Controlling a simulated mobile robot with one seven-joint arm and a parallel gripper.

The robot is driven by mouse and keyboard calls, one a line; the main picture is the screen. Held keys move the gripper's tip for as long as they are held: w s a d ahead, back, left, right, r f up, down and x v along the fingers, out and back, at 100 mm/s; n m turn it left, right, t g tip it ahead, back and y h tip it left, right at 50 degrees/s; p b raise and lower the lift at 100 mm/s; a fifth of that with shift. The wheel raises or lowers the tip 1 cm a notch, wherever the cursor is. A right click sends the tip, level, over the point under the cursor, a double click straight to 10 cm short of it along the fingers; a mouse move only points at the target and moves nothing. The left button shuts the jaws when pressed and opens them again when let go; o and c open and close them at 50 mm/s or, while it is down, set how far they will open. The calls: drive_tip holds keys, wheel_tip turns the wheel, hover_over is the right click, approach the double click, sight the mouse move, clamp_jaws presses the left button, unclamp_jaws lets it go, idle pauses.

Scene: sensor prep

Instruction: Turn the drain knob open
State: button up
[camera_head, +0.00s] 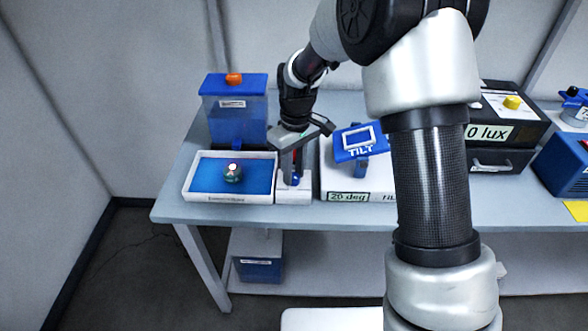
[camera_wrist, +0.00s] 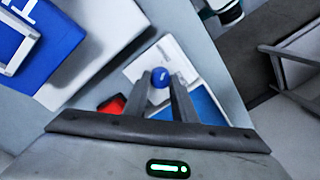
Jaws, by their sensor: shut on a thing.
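A small round blue knob (camera_wrist: 160,78) sits on a white block between the tray and the tilt stand. In the head view, part of the blue knob (camera_head: 295,179) shows low between my fingers. My gripper (camera_head: 292,176) points down over the block. In the wrist view its fingertips (camera_wrist: 161,82) are on both sides of the knob, shut on it. The knob's turn position cannot be told. The white-rimmed tray (camera_head: 228,198) just left of the block holds blue water, with a small round sensor (camera_head: 233,173) in it.
A blue tank (camera_head: 236,112) with an orange cap stands behind the tray. The blue TILT stand (camera_head: 360,143) is close on the right of my gripper. A red part (camera_wrist: 112,105) shows beside the fingers. A black 0 lux box (camera_head: 500,115) stands further right.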

sight(295, 174)
drive_tip(key=shift+n, duration=1.2)
drive_tip(key=o, duration=1)
drive_tip(key=shift+o, duration=0.2)
drive_tip(key=shift+r, duration=0.1)
wheel_tip(295, 174, up, 17)
drive_tip(key=p, duration=0.2)
drive_tip(key=shift+w+d+r, duration=0.15)
drive_tip(key=shift+w+d, duration=0.05)
drive_tip(key=shift+w, duration=0.1)
